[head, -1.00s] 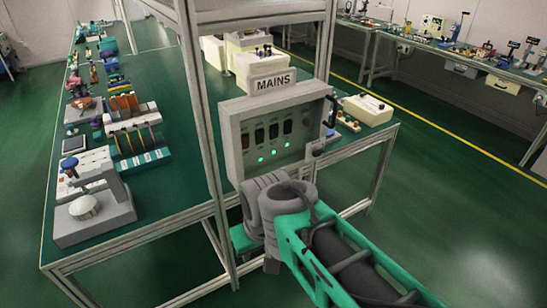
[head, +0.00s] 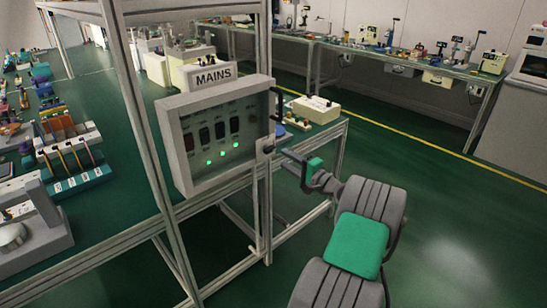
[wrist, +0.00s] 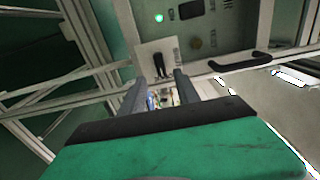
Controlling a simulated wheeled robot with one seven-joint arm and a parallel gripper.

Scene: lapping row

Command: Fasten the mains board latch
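The mains board (head: 178,150) is a grey box with dark switches and several green lights, mounted on the frame under a MAINS sign (head: 213,75). Its latch (head: 268,147) is a small dark piece at the lower right edge. In the wrist view the latch (wrist: 158,63) is a black lever on a pale plate. My gripper (head: 284,155) is just right of the latch. In the wrist view my gripper's (wrist: 160,83) two grey fingers stand apart, with the lever in line with the gap. I cannot tell whether they touch it. Nothing is held.
A black handle (head: 278,106) sticks out from the board's right edge, above the latch; it also shows in the wrist view (wrist: 240,61). Metal frame posts (head: 143,110) stand beside the board. A cream box (head: 315,109) is on the bench behind. The floor to the right is clear.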

